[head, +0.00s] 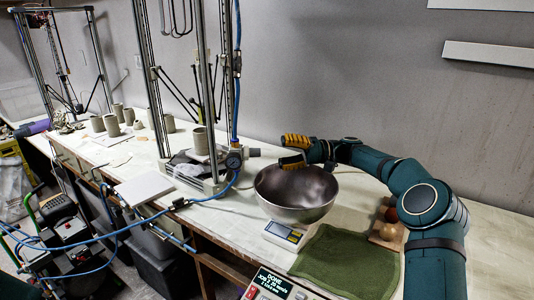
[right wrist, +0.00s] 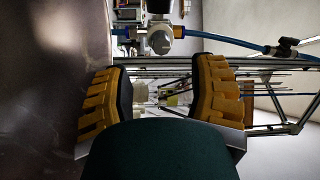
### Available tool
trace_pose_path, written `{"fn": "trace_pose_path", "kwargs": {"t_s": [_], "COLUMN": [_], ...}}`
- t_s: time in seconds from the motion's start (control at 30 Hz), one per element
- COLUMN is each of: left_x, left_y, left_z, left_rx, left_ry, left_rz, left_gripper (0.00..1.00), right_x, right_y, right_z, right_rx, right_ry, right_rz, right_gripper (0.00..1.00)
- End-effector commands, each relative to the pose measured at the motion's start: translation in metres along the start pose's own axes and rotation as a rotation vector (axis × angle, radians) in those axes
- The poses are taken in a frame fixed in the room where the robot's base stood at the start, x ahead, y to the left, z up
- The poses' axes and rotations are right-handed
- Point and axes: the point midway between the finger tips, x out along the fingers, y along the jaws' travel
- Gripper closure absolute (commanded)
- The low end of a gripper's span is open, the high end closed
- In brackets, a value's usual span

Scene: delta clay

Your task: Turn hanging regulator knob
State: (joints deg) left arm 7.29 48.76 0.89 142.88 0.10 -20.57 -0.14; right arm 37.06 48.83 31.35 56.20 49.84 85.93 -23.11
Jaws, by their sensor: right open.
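The regulator (head: 234,160) hangs on the blue hose at the right front post of the tall frame. Its grey knob (head: 253,152) sticks out to the right, towards my right gripper. My right gripper (head: 294,151) is open and empty, above the far side of the metal bowl, to the right of the knob and apart from it. In the right wrist view the knob (right wrist: 160,42) shows as a round grey end, beyond the yellow fingers of the gripper (right wrist: 161,92) and above the gap between them. My left gripper is not in view.
The metal bowl (head: 296,205) stands on a scale (head: 284,235) just below the gripper. A green cloth (head: 345,262) lies in front. The tall frame (head: 198,90) and its rods rise beside the regulator. Clay cups (head: 112,125) stand further left. A wall is behind.

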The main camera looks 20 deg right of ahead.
Motion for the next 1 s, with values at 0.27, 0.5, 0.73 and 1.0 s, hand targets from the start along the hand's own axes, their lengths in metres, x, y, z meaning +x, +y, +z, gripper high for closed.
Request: {"fn": "trace_pose_path", "kwargs": {"t_s": [0.27,0.5,0.73,1.0], "left_x": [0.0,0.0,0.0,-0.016], "left_y": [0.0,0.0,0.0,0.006], "left_z": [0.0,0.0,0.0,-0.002], "left_rx": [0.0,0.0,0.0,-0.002], "left_ry": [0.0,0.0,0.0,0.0], "left_rz": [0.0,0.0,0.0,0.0], "left_gripper": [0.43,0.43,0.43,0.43], "right_x": [-0.034,-0.037,-0.037,-0.036], "right_y": [0.0,0.0,0.0,-0.017], "right_z": [0.0,0.0,0.0,-0.003], "right_rx": [-0.001,0.0,0.0,-0.001], "right_ry": [0.0,-0.002,-0.001,-0.001], "right_rz": [0.0,0.0,0.0,0.0], "right_gripper": [0.42,0.42,0.42,0.42]}}
